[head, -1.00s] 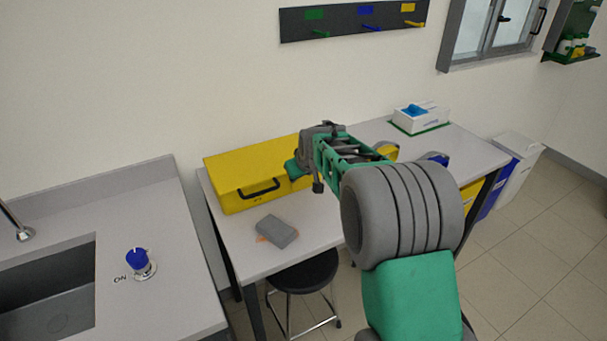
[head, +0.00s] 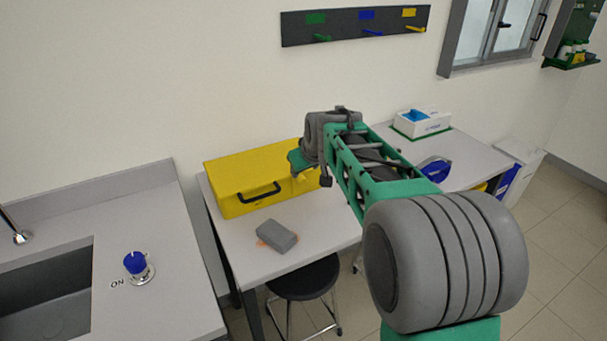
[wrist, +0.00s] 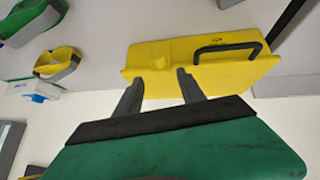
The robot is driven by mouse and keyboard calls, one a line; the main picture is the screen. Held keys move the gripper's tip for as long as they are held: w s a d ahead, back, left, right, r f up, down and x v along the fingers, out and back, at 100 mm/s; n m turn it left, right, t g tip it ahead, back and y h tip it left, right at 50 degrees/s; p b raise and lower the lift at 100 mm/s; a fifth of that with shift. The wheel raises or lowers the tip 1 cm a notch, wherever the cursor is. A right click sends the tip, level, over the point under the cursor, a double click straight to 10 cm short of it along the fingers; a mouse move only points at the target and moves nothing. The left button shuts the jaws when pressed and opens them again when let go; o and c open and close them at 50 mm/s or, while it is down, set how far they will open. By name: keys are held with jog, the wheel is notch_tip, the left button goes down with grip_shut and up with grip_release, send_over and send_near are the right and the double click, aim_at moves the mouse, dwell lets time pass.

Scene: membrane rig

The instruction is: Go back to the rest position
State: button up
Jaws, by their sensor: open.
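My gripper (wrist: 160,92) is open in the wrist view, with its two grey fingers apart and nothing between them. Beyond the fingertips is a yellow case (wrist: 170,68) with a black handle, apart from them as far as I can tell. In the head view my green and grey arm reaches over the table, and its far end is near the right side of the yellow case (head: 235,180). The fingers are hidden or too small to make out there.
A grey block (head: 277,236) lies on the table (head: 330,225) in front of the case. A white box (head: 423,122) stands at the back right. A black stool (head: 304,277) is at the front. The counter with a sink and blue knob (head: 136,263) is left. A peg rail (head: 355,25) hangs above.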

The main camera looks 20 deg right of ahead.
jog(key=s+f+m+g, duration=0.1)
jog(key=s+f, duration=0.2)
jog(key=s, duration=0.1)
jog(key=s+f+m+g, duration=0.1)
jog(key=s+f+g, duration=0.1)
jog(key=s+f, duration=0.2)
jog(key=s+f+m+g, duration=0.1)
jog(key=s+f, duration=0.3)
jog(key=s, duration=0.1)
jog(key=shift+a+g, duration=0.25)
jog(key=shift+g, duration=0.15)
jog(key=s+a+g, duration=0.2)
jog(key=s+a, duration=0.1)
jog(key=s, duration=1.3)
jog(key=a+r+t, duration=0.1)
jog(key=r+t, duration=0.1)
jog(key=r, duration=0.1)
jog(key=a+r, duration=0.1)
jog(key=shift+a+r+n+t, duration=0.3)
jog(key=shift+a+r+t, duration=0.05)
jog(key=shift+t, duration=0.05)
